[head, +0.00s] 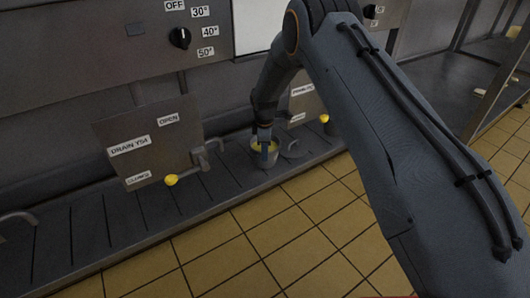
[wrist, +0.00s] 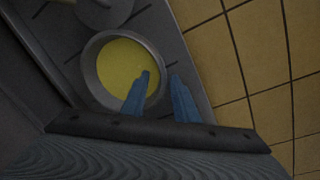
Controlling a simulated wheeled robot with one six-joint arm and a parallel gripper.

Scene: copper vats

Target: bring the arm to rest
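My arm reaches down from the right in the head view to my gripper (head: 267,152), which is low at a small metal cup (head: 257,147). The cup holds something yellow and appears to stand on the slotted grey ledge (head: 225,190). In the wrist view my gripper (wrist: 160,88) has two blue fingers with a gap between them. One finger overlaps the cup's yellow contents and the other is outside, beyond the rim. The cup (wrist: 88,72) shows upright from above. I see space beside the rim between the fingers; finger contact with the wall is unclear.
A drain panel (head: 147,140) marked OPEN and CLOSED has a yellow-knobbed lever (head: 171,180) near CLOSED. A spout (head: 207,150) stands left of the cup. Another yellow knob (head: 324,118) is behind right. A dial (head: 180,38) is above. Tiled floor (head: 260,235) lies clear in front.

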